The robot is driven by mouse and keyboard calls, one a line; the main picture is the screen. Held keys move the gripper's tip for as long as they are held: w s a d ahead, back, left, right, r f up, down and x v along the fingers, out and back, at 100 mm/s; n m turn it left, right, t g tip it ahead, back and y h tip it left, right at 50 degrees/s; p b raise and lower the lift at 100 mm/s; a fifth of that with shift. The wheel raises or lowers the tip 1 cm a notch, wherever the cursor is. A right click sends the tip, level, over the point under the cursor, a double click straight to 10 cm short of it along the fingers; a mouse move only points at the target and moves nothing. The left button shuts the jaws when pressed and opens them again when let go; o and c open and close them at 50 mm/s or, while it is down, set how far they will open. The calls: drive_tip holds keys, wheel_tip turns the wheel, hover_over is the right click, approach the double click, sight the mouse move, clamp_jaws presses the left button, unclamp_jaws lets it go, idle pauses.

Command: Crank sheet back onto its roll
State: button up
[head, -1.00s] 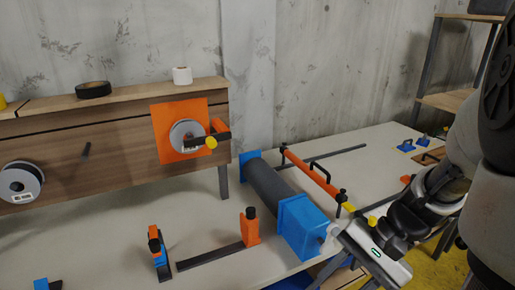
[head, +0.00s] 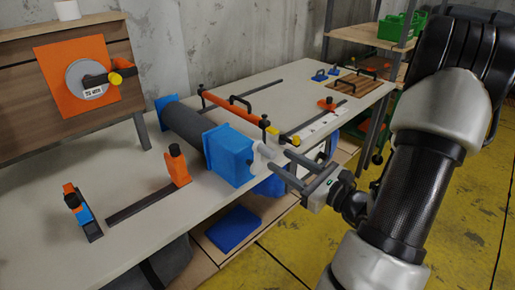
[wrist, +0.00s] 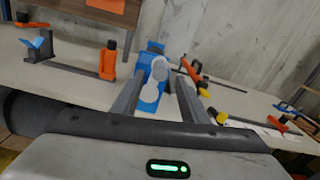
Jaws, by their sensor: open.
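A dark grey roll (head: 186,124) lies on the table between two blue end blocks. The near blue block (head: 229,155) has a white crank (head: 259,158) on its outer face. My gripper (head: 277,160) is open, its two fingers pointing at the crank from the right. In the wrist view the white crank (wrist: 151,92) shows between the fingers, in front of the blue block (wrist: 146,61). I cannot tell whether a finger touches it. No loose sheet can be made out coming off the roll.
Orange and black clamps (head: 178,165) stand at the front left of the table. A wooden board (head: 359,83) lies far right. Blue items sit on the shelf below.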

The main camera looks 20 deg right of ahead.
hover_over(258, 165)
drive_tip(key=w, duration=0.1)
drive_tip(key=shift+d+b, duration=0.15)
drive_tip(key=shift+b, duration=0.25)
clamp_jaws()
